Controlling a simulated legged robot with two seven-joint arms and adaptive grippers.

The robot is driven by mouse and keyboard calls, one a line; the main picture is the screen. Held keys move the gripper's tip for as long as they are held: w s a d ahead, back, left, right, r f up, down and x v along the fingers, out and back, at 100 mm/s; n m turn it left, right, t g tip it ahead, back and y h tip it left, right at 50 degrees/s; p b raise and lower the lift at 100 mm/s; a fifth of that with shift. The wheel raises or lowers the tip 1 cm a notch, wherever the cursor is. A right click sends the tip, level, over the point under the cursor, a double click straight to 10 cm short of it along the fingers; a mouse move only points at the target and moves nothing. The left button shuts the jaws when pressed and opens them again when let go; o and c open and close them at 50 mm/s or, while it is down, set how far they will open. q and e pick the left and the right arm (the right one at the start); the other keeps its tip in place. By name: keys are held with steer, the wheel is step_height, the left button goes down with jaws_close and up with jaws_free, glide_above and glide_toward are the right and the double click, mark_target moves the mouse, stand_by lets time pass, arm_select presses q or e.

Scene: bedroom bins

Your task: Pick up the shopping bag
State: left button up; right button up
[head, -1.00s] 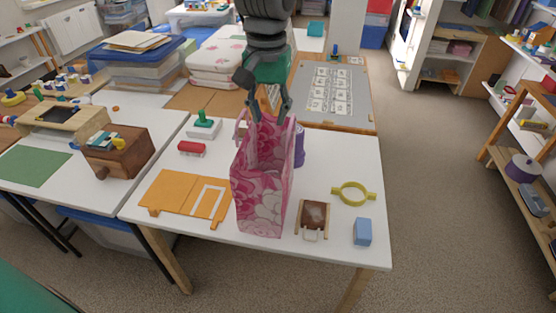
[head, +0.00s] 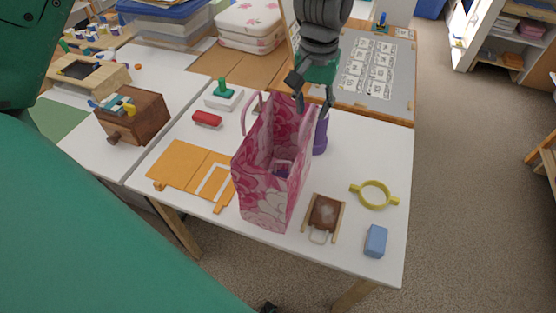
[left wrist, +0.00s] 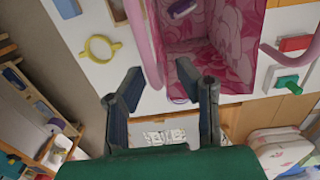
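The pink floral shopping bag (head: 265,190) stands upright and open-topped on the white table. Its handle loops rise above the rim, and a small purple item (head: 283,168) shows inside. My left gripper (head: 311,108) points down at the bag's far right top edge. In the left wrist view, the left gripper (left wrist: 165,88) has its fingers wide apart, with nothing clamped between them. The bag (left wrist: 210,60) lies just beyond the fingers there, one handle passing near the left finger. I cannot tell whether they touch. My right gripper is not in view.
On the white table (head: 345,255) are a yellow ring (head: 374,195), a blue block (head: 376,240), a small brown-and-wood piece (head: 324,214), orange panels (head: 190,168), a red block (head: 207,119) and a purple cylinder (head: 320,135) close behind the bag. A grey board (head: 372,105) lies behind.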

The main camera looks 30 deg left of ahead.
mark_target(311, 125)
arm_select(q)
steer(key=f, duration=0.5)
steer(key=shift+s+d+p, duration=0.3)
steer(key=shift+s, duration=0.1)
steer(key=shift+a, duration=0.2)
jaws_close()
